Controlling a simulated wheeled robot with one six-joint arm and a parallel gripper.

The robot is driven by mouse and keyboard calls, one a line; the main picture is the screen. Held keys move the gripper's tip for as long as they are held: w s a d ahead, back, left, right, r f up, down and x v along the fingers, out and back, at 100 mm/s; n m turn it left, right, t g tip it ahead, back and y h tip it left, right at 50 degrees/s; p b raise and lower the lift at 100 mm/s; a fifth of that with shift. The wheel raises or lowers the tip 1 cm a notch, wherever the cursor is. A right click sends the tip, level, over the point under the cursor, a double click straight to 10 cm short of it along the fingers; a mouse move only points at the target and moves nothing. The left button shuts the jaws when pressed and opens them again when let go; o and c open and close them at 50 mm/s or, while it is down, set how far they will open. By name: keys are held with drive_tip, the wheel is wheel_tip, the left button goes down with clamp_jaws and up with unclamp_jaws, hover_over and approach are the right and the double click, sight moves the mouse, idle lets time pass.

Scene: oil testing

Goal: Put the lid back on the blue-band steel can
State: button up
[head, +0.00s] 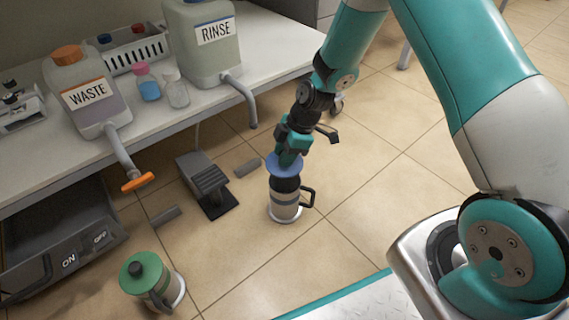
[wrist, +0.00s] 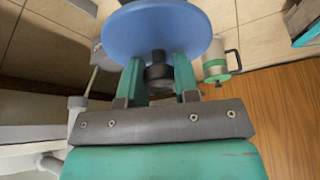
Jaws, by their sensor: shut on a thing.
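My gripper (head: 290,155) is shut on the dark knob (wrist: 158,74) of a round blue lid (head: 284,168). In the wrist view the blue lid (wrist: 155,30) spreads out beyond the fingers. In the head view the lid is over the top of a steel can (head: 286,206) with blue-grey bands, a black side handle and a pale base. The can stands upright on the tiled floor. A dark area shows just under the lid; I cannot tell whether lid and rim touch. The lid hides the can in the wrist view.
A second can with a green lid (head: 143,272) stands at lower left; it also shows in the wrist view (wrist: 216,68). A foot pedal (head: 207,182) lies left of the can. Floor right of the can is clear.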

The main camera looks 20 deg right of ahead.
drive_tip(key=shift+f+b, duration=2.1)
drive_tip(key=shift+f, duration=0.25)
drive_tip(key=shift+f+b, duration=0.3)
drive_tip(key=shift+f, duration=0.55)
drive_tip(key=shift+r+p, duration=0.1)
drive_tip(key=shift+p, duration=0.45)
drive_tip(key=shift+f+p, duration=0.2)
drive_tip(key=shift+p, duration=0.1)
idle(0.4)
drive_tip(key=o, duration=1.4)
drive_tip(key=shift+o, duration=0.2)
